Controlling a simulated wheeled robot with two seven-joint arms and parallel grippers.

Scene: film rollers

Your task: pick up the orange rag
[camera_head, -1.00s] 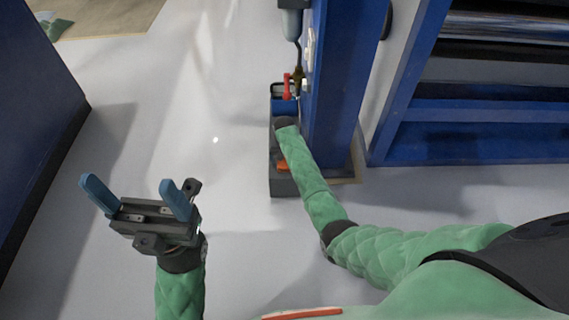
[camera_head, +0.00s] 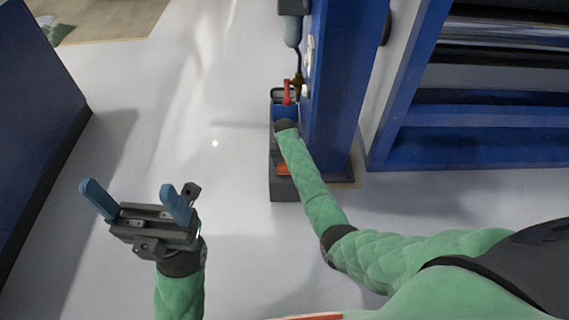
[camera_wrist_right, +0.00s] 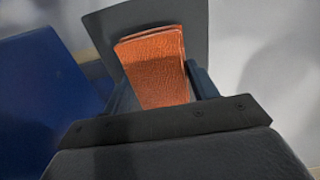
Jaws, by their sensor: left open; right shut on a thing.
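The orange rag (camera_wrist_right: 155,65) is a folded, textured piece between the fingers of my right gripper (camera_wrist_right: 163,85) in the right wrist view. The right gripper is shut on it. In the head view a small orange patch of the rag (camera_head: 283,169) shows beside my right forearm, within the outline of a dark grey box (camera_head: 285,190). The forearm hides the right gripper and most of the rag there. Whether the rag touches the box cannot be told. My left gripper (camera_head: 135,200) is open and empty above the floor at the left.
A blue machine post (camera_head: 340,90) stands right beside the box, with a blue frame and rollers (camera_head: 500,70) further right. A red-handled valve (camera_head: 287,92) is behind the box. A blue cabinet (camera_head: 35,120) stands at the left. The pale floor between is clear.

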